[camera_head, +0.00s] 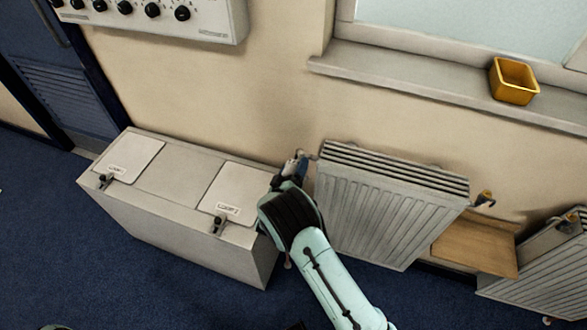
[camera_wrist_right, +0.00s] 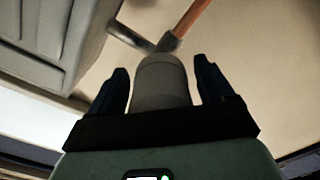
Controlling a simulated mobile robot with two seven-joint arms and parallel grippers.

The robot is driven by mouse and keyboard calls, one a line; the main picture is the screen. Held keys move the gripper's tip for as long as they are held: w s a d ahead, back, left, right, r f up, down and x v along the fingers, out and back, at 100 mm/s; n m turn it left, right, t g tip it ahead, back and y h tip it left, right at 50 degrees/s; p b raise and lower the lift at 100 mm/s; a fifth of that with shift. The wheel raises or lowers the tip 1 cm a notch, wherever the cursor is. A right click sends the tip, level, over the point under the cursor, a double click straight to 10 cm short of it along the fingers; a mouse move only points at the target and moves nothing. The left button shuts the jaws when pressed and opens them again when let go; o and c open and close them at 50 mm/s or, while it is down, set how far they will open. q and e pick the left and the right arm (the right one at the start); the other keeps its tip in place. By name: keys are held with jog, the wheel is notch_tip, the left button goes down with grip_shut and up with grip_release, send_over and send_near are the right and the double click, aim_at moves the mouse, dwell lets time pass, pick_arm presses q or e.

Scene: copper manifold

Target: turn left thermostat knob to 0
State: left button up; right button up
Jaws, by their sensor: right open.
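The left radiator (camera_head: 390,205) hangs on the wall under the window. A pale grey cylindrical thermostat knob (camera_wrist_right: 160,85) joins a metal valve and a copper pipe (camera_wrist_right: 192,18) in the right wrist view. My right gripper (camera_head: 294,170) is at the radiator's upper left corner and hides most of the knob in the head view. In the wrist view its two dark fingers (camera_wrist_right: 159,72) stand open, one on each side of the knob, with narrow gaps visible. The knob's scale marks cannot be read. My left gripper is not in view.
A grey cabinet (camera_head: 170,185) with two lidded panels stands close left of my right gripper. A wooden board (camera_head: 475,246) and a second radiator (camera_head: 545,275) are to the right. A yellow pot (camera_head: 514,82) sits on the sill. Blue floor (camera_head: 60,270) is open in front.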

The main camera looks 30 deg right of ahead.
jog(key=c, duration=1)
pick_arm(q)
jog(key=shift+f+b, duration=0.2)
jog(key=shift+b, duration=0.1)
pick_arm(e)
jog(key=shift+f, duration=0.1)
jog(key=m+b, duration=0.2)
jog(key=m, duration=0.2)
jog(key=shift+f+b, duration=0.1)
jog(key=shift+b, duration=0.2)
jog(key=m+b, duration=0.3)
jog(key=m, duration=0.2)
jog(key=shift+b, duration=0.3)
jog(key=m+b, duration=0.4)
jog(key=m, duration=0.3)
jog(key=shift+a, duration=0.1)
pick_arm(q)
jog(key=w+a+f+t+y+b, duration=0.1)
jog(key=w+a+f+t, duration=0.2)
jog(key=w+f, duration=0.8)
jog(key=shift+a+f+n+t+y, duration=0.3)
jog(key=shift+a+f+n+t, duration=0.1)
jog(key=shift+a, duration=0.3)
pick_arm(e)
jog(key=shift+m, duration=1)
jog(key=shift+c, duration=0.2)
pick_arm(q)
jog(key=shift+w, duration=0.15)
